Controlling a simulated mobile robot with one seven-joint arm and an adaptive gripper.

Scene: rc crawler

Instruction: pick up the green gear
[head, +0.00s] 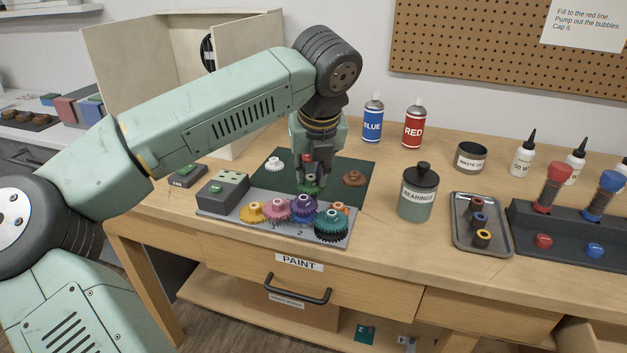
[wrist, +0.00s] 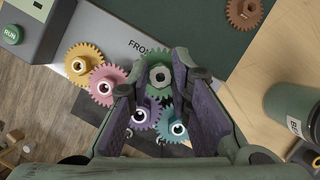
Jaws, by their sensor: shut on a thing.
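The green gear (wrist: 157,58) has a pale hub and sits between my fingertips in the wrist view. My gripper (wrist: 162,75) is shut on it at the hub, pointing down. In the head view, the green gear (head: 311,186) shows just below my gripper (head: 313,176), over the dark green mat (head: 345,163) near the back edge of the grey gear plate (head: 245,221). I cannot tell whether the gear touches the mat or hangs a little above it.
The plate carries yellow (head: 252,212), pink (head: 275,209), purple (head: 302,208) and teal (head: 331,223) gears. A white gear (head: 274,164) and a brown gear (head: 354,178) lie on the mat. The bearings jar (head: 417,193) stands to the right, beside a metal tray (head: 458,235).

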